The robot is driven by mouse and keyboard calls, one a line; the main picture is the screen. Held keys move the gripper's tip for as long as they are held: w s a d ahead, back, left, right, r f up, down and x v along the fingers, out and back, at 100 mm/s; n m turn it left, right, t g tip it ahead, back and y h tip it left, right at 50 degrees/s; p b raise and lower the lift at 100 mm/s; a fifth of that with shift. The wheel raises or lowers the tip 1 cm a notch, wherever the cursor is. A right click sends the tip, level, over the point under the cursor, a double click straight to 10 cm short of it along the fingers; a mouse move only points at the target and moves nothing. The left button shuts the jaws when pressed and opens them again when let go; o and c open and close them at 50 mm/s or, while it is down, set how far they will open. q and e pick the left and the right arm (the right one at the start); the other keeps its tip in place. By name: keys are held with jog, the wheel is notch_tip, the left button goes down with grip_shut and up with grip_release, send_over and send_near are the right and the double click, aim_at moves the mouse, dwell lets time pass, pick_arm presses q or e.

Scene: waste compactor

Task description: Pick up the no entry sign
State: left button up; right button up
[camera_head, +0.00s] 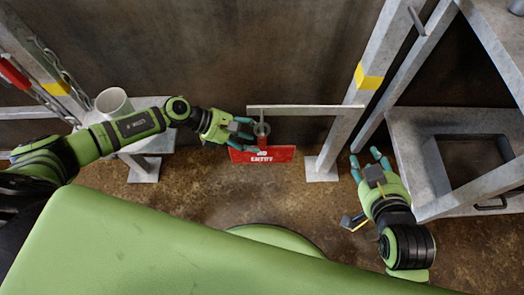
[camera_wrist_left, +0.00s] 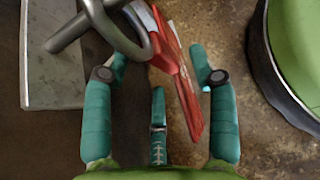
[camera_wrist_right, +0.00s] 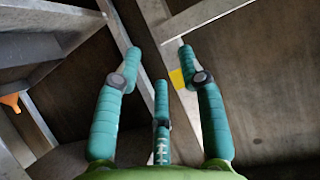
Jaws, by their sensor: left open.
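The red no entry sign (camera_head: 262,155) with white lettering hangs below a grey bar near the middle of the head view. In the left wrist view the sign (camera_wrist_left: 184,80) is seen nearly edge-on, between the teal fingers, with a grey metal ring (camera_wrist_left: 133,28) at its top. My left gripper (camera_head: 245,130) is at the sign's upper left, open, with its fingers on either side of the sign. Whether any finger touches it I cannot tell. My right gripper (camera_head: 370,160) is open and empty, right of the post, away from the sign.
The grey horizontal bar (camera_head: 306,111) joins a slanted post with a yellow band (camera_head: 368,78). A grey frame (camera_head: 424,150) with a recess stands at right. A white cup (camera_head: 113,102) sits on a ledge at left. Brown floor (camera_head: 200,185) is open below the sign.

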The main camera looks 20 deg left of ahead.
aim_at(262, 139)
pick_arm(q)
jog(key=x, duration=0.3)
jog(key=shift+w+d+f, duration=0.2)
jog(key=shift+w+d, duration=0.05)
jog(key=shift+d, duration=0.05)
grip_shut()
pick_arm(e)
jog(key=r, duration=0.1)
jog(key=w+a+r+t, duration=0.1)
jog(key=w+r+t+y, duration=0.1)
jog(key=shift+a+r, duration=0.3)
jog(key=shift+r, duration=0.1)
pick_arm(q)
jog(key=shift+r, duration=0.15)
